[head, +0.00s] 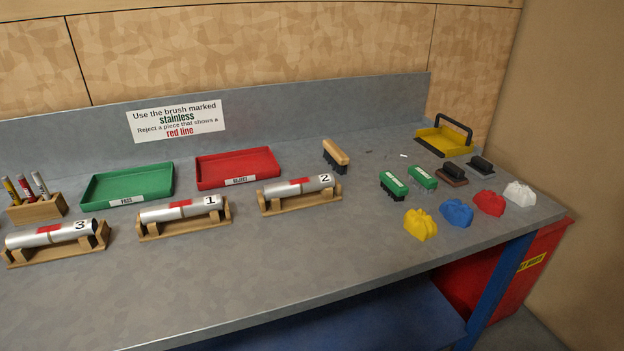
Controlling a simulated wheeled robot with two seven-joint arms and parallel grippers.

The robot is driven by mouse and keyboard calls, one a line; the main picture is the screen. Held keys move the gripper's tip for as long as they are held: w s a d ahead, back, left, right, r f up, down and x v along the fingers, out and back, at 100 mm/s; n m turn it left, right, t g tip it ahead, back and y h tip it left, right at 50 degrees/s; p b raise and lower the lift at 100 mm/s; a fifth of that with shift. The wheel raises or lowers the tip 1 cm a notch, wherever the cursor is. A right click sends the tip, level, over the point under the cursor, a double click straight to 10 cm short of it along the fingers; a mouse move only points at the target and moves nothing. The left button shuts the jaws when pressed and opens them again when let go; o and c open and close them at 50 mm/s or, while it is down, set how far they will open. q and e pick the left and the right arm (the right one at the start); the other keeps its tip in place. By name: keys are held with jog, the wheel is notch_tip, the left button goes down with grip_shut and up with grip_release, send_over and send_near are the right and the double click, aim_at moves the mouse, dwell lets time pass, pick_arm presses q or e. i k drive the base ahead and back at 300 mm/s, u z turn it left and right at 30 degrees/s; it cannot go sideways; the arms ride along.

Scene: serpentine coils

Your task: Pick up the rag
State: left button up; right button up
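Several crumpled, rag-like cloths lie in a row near the right front edge of the grey bench (300,245). One is yellow (420,224), one blue (456,212), one red (488,202) and one white (519,193). They sit apart from each other, and nothing covers them. The yellow one is nearest the front edge. Neither of my grippers shows in the head view.
Behind the cloths are green brushes (394,182), dark-handled blocks (452,174) and a yellow tray (443,140). A wooden-handled brush (336,152), red tray (237,168), green tray (127,185) and numbered tubes (298,187) stand leftward. A red bin (495,278) is below right.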

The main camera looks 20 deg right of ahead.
aim_at(460, 216)
jog(key=z, duration=1)
